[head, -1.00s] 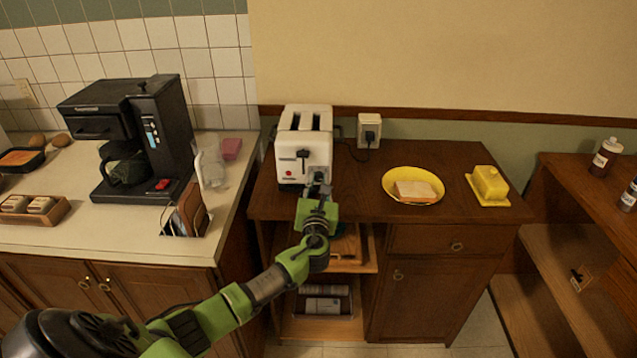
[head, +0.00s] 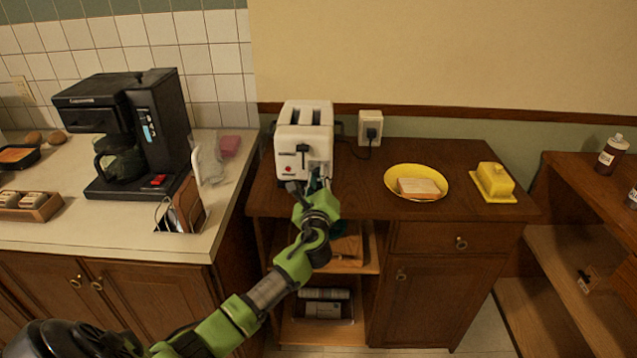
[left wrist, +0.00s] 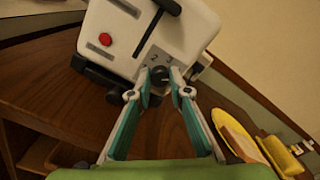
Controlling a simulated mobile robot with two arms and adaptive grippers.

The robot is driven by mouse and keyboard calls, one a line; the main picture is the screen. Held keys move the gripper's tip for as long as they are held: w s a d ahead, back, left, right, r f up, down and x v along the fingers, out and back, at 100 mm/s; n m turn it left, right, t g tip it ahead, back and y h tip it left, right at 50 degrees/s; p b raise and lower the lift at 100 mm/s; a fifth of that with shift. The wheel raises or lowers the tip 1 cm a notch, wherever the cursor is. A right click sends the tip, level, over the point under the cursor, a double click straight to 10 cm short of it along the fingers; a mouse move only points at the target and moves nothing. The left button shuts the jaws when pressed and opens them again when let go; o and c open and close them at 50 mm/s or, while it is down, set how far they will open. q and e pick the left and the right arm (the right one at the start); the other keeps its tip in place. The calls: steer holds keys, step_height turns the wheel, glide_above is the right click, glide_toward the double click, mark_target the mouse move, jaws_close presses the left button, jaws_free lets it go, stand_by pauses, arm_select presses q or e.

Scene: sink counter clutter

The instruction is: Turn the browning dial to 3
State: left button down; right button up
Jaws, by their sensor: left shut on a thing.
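The white toaster (head: 305,135) stands on the wooden cabinet; it also shows tilted in the left wrist view (left wrist: 120,40). Its front carries a black lever (left wrist: 160,15), a red button (left wrist: 105,39) and a dark browning dial (left wrist: 160,75). A digit 2 shows by the dial; the dial's exact setting cannot be read. My left gripper (left wrist: 162,85) is at the dial, its two fingers on either side of it and shut on it. In the head view my left gripper (head: 312,188) covers the toaster's lower right front. My right gripper is not in view.
A yellow plate (head: 395,188) with bread (head: 418,187) and a yellow butter dish (head: 492,181) stand right of the toaster. A plug sits in the wall outlet (head: 370,124). A coffee maker (head: 130,130) stands on the left counter.

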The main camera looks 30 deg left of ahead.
arm_select(q)
steer(key=n+b, duration=0.1)
steer(key=n, duration=0.1)
steer(key=n+b, duration=0.1)
steer(key=n, duration=0.2)
steer(key=shift+f+n+b, duration=0.25)
steer(key=shift+n+b, duration=0.05)
steer(key=shift+b, duration=0.1)
steer(key=shift+r+n+b, duration=0.1)
steer(key=shift+n+b, duration=0.9)
steer(key=shift+n, duration=1.3)
steer(key=c, duration=1.9)
jaws_free()
steer(key=v, duration=1.2)
